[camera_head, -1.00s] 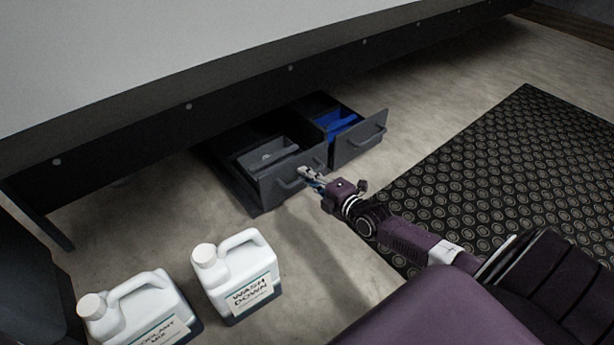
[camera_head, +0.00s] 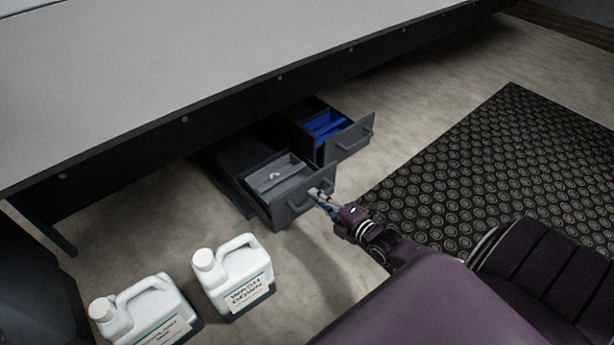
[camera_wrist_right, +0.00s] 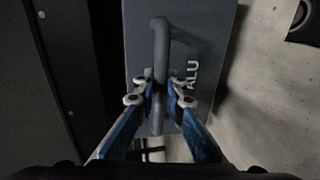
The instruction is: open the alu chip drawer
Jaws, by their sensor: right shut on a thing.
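The alu chip drawer (camera_head: 272,186) is the near left grey drawer under the bench, pulled out, with a grey tray or bin inside it. Its front, lettered ALU, fills the middle of the right wrist view (camera_wrist_right: 208,38). My right gripper (camera_head: 318,196) is at the drawer's bar handle (camera_head: 299,203). In the right wrist view the fingers (camera_wrist_right: 158,92) are shut on the handle (camera_wrist_right: 160,50), one on each side. My left gripper is not in view.
A second drawer (camera_head: 352,143) with blue contents stands open at the right. Two white jugs, one labelled WASH DOWN (camera_head: 236,280) and another (camera_head: 146,312), stand on the floor at the front left. A dark patterned mat (camera_head: 470,170) lies to the right. The bench (camera_head: 200,80) overhangs the drawers.

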